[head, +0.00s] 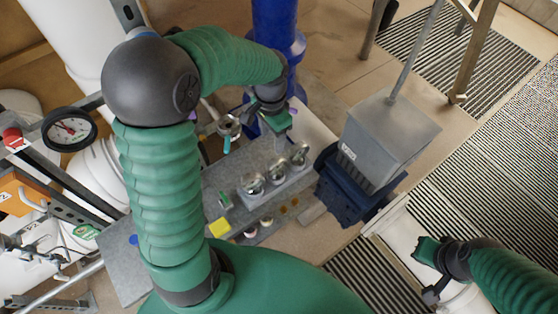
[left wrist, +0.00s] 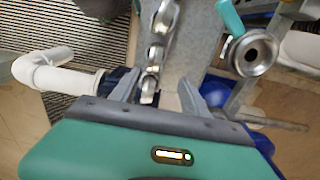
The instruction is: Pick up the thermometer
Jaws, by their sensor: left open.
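I cannot surely pick out the thermometer. A round white dial with a black rim and a red needle (head: 69,129) is at the far left of the head view; I cannot tell whether it is the thermometer. My left gripper (head: 277,122) is over the far end of the grey bench plate (head: 218,180). In the left wrist view its two grey fingers (left wrist: 158,92) are apart, with nothing clearly held between them. Its tips are partly hidden in the head view. My right gripper (head: 430,265) is at the lower right, away from the bench; its jaw state is unclear.
Several shiny metal fittings (head: 277,172) stand in a row on the bench. A metal ring fitting with a teal handle (head: 228,128) is beside my left gripper; it also shows in the left wrist view (left wrist: 252,53). A grey box (head: 390,135) and blue pipe (head: 275,25) stand nearby.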

